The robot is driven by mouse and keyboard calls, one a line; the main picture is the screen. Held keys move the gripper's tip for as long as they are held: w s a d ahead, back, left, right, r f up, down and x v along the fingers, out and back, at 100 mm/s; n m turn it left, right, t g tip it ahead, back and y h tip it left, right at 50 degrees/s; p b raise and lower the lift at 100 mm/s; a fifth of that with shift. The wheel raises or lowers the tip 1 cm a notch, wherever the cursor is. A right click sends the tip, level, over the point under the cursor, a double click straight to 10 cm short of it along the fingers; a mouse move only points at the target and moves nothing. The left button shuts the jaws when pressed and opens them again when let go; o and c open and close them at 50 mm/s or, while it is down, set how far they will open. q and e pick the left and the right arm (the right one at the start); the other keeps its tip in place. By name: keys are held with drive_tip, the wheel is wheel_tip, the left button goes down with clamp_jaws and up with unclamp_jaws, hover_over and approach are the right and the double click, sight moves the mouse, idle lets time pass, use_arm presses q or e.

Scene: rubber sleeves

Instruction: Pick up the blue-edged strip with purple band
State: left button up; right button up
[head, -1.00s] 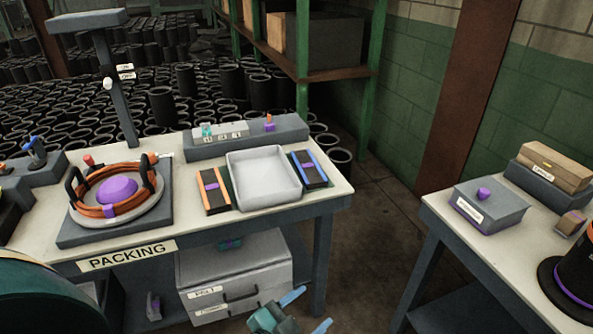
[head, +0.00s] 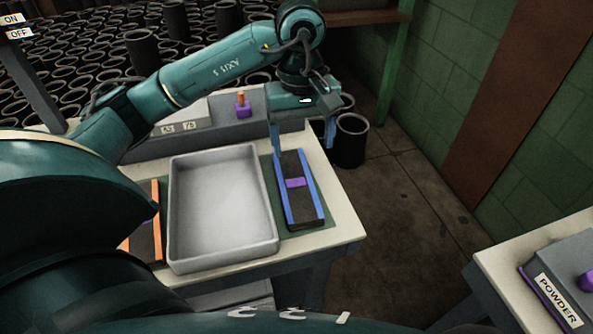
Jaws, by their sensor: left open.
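The blue-edged strip with purple band (head: 297,205) lies on a dark green mat at the right end of the packing table, just right of the white tray. It is black with blue long edges and a purple band (head: 295,182) across its middle. My left gripper (head: 302,150) reaches over from the left and points down at the strip's far end. Its blue fingers are spread apart, one on the left near the strip's far end and one on the right. Whether a finger touches the strip is unclear. My right gripper is not in view.
A white tray (head: 222,250) stands left of the strip, with an orange-edged strip (head: 157,215) partly hidden beyond it. A grey block with a purple and orange knob (head: 242,104) sits behind. A second table with a POWDER box (head: 560,285) is at lower right.

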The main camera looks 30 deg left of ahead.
use_arm(q)
hover_over(296, 184)
drive_tip(key=shift+y, duration=0.3)
drive_tip(key=f, duration=0.7)
drive_tip(key=shift+s+d, duration=0.1)
drive_tip(key=shift+d, duration=0.2)
drive_tip(key=f, duration=0.3)
drive_tip(key=f+p, duration=0.1)
drive_tip(key=f, duration=0.1)
drive_tip(key=shift+a+f, duration=0.15)
drive_tip(key=shift+a, duration=0.1)
drive_tip(key=shift+f, duration=0.2)
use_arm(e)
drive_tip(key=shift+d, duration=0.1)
use_arm(q)
drive_tip(key=shift+c, duration=0.5)
drive_tip(key=c, duration=0.4)
drive_tip(key=shift+c, duration=1.3)
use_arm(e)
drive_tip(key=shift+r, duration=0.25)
use_arm(q)
drive_tip(key=shift+r, duration=0.1)
